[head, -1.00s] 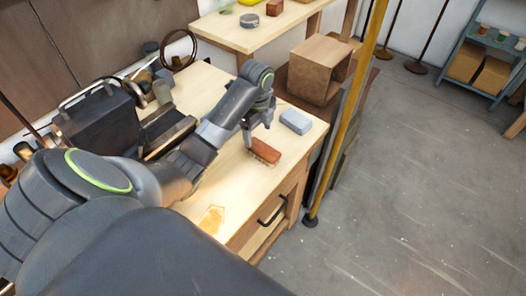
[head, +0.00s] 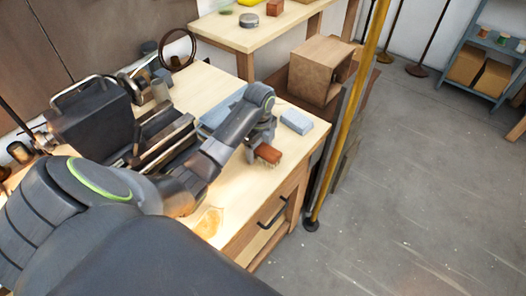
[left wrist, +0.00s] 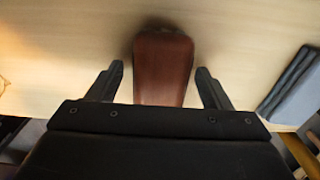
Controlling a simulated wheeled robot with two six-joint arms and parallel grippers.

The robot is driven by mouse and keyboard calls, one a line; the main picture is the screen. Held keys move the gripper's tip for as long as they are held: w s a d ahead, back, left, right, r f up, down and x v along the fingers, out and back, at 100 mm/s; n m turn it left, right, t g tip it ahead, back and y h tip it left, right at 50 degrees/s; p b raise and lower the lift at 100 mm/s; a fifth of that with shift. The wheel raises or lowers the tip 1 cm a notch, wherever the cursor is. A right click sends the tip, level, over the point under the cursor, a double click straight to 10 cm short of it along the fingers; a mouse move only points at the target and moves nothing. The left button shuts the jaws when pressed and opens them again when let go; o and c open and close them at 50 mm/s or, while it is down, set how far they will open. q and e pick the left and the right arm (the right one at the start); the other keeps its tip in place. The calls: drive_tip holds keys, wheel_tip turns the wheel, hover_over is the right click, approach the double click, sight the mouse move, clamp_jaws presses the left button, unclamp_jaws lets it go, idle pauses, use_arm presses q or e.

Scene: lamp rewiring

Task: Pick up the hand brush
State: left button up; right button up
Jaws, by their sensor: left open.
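The hand brush (head: 268,154) has a reddish-brown wooden back and pale bristles below. It lies on the light wooden workbench near its front edge. In the left wrist view the brush (left wrist: 163,66) runs between the two fingers, with a gap on each side. My left gripper (left wrist: 160,82) is open and sits over the brush; in the head view the gripper (head: 262,138) covers part of it. The brush's near end is hidden behind the gripper body in the wrist view. My right gripper does not show.
A grey-blue block (head: 297,121) lies just right of the brush; it also shows in the left wrist view (left wrist: 292,84). A dark toolbox (head: 92,118) and a vise-like metal tool (head: 165,140) stand to the left. A yellow pole (head: 350,110) rises beyond the bench's right end.

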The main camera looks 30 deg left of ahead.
use_arm(q)
drive_tip(key=c, duration=1.1)
drive_tip(key=shift+r, duration=0.1)
drive_tip(key=shift+r, duration=0.4)
wheel_tip(320, 180, up, 3)
drive_tip(key=shift+w+r, duration=0.1)
drive_tip(key=shift+r, duration=0.05)
wheel_tip(320, 180, up, 5)
drive_tip(key=p, duration=0.4)
drive_tip(key=shift+r+p, duration=0.4)
drive_tip(key=shift+p, duration=0.15)
